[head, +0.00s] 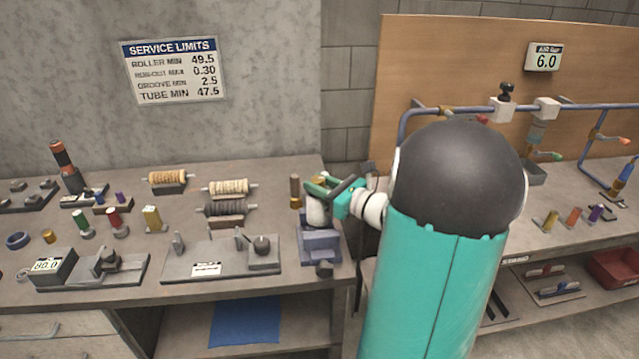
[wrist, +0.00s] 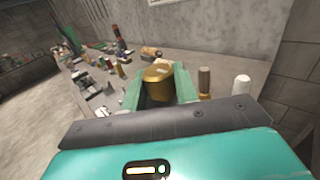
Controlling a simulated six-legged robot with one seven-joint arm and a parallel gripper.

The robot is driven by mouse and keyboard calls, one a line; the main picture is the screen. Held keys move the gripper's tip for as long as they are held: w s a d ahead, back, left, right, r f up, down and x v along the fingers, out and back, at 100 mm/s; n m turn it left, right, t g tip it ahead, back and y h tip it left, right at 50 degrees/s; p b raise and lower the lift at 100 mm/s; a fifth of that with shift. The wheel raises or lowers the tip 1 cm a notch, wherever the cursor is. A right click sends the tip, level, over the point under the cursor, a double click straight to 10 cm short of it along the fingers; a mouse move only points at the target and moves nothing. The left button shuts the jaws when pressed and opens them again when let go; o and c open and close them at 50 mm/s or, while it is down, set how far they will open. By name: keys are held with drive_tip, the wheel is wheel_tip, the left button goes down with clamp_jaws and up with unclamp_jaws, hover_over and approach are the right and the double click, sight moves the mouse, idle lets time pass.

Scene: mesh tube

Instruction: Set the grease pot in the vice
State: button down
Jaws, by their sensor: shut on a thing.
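My gripper (head: 322,192) is shut on the pot. The vice is hidden in the wrist view.
A brown-handled tool (head: 295,190) stands close left of the pot. A grey fixture plate (head: 215,260) lies left of the vice. Rollers on stands (head: 225,208) sit behind it. A gap separates this bench from the right-hand bench (head: 535,235).

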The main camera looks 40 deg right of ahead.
drive_tip(key=shift+f, duration=2.05)
idle(1.8)
drive_tip(key=c, duration=1)
unclamp_jaws()
drive_tip(key=s+d, duration=0.2)
drive_tip(key=s, duration=1.1)
drive_tip(key=shift+s+d, duration=0.25)
drive_tip(key=shift+s, duration=0.05)
